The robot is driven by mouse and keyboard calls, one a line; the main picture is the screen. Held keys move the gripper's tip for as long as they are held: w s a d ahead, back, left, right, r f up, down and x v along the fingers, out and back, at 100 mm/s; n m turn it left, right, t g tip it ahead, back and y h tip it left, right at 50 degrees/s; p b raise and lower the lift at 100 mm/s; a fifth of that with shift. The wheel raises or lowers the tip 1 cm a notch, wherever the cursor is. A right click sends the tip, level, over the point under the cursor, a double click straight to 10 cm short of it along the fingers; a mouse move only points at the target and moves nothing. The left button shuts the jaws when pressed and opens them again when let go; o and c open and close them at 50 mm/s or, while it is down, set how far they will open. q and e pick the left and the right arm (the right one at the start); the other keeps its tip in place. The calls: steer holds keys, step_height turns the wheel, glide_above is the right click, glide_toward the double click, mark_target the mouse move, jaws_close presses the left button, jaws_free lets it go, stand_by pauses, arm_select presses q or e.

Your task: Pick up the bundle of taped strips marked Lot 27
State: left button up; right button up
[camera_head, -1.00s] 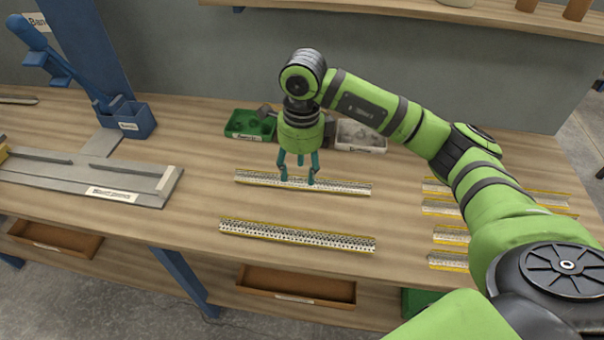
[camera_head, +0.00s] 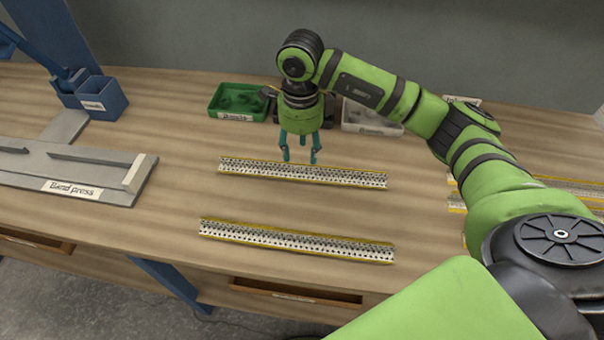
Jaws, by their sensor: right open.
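Two long bundles of taped strips lie on the bench, roughly parallel. The far bundle (camera_head: 340,178) is under and just in front of my right gripper. The near bundle (camera_head: 300,241) lies closer to the bench's front edge. Both are white with dark spots and yellow edges. I cannot read a Lot 27 mark on either. More yellow-edged strips (camera_head: 575,185) show at the right, partly behind my right arm. My right gripper (camera_head: 300,160) points down with its teal fingers apart and empty, at the far bundle's back edge. I cannot tell its height above it. My left gripper is not in view.
A green tray (camera_head: 214,108) and a pale tray (camera_head: 372,124) stand behind my right gripper. Bare wood (camera_head: 270,207) lies between the two bundles.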

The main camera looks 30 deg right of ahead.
mark_target(302, 164)
steer(key=f+p, duration=0.2)
steer(key=f, duration=0.3)
steer(key=shift+d+f, duration=0.15)
steer(key=shift+d, duration=0.05)
steer(key=shift+w+f, duration=0.1)
steer(key=shift+f, duration=0.2)
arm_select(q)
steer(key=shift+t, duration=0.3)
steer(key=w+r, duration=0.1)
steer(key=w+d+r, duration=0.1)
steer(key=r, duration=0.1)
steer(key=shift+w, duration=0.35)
arm_select(e)
steer(key=c, duration=1)
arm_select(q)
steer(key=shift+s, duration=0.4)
arm_select(e)
jaws_close()
